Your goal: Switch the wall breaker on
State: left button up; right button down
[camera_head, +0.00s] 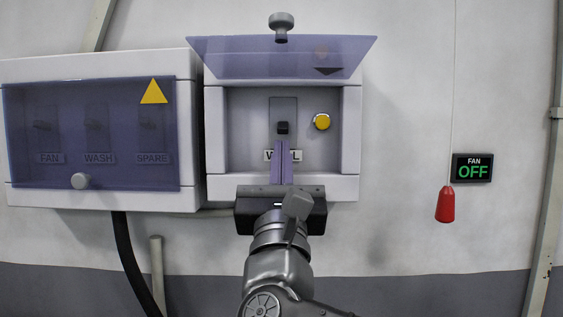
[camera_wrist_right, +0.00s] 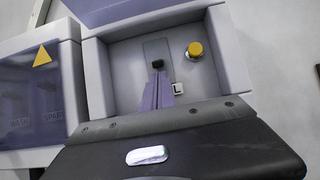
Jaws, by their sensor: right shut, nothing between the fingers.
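The wall breaker box (camera_head: 352,150) stands open in the head view, its tinted purple cover (camera_head: 230,60) raised at the top. Inside, a dark breaker lever (camera_head: 283,127) sits on a grey plate; it also shows in the right wrist view (camera_wrist_right: 158,64). A label below it is partly hidden by my fingers. My right gripper (camera_head: 282,146) is shut and empty, its purple fingers pointing up just below the lever. I cannot tell whether the fingertips touch it. My left gripper is not in view.
A yellow button (camera_head: 321,122) is right of the lever. A closed tinted box (camera_head: 90,198) with FAN, WASH and SPARE labels adjoins on the left. A red pull handle (camera_head: 445,205) hangs on a cord at right, beside a sign (camera_head: 472,168) reading FAN OFF.

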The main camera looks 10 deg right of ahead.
jog(key=shift+w+d+r, duration=0.1)
jog(key=shift+w+r, duration=0.1)
jog(key=shift+w, duration=0.1)
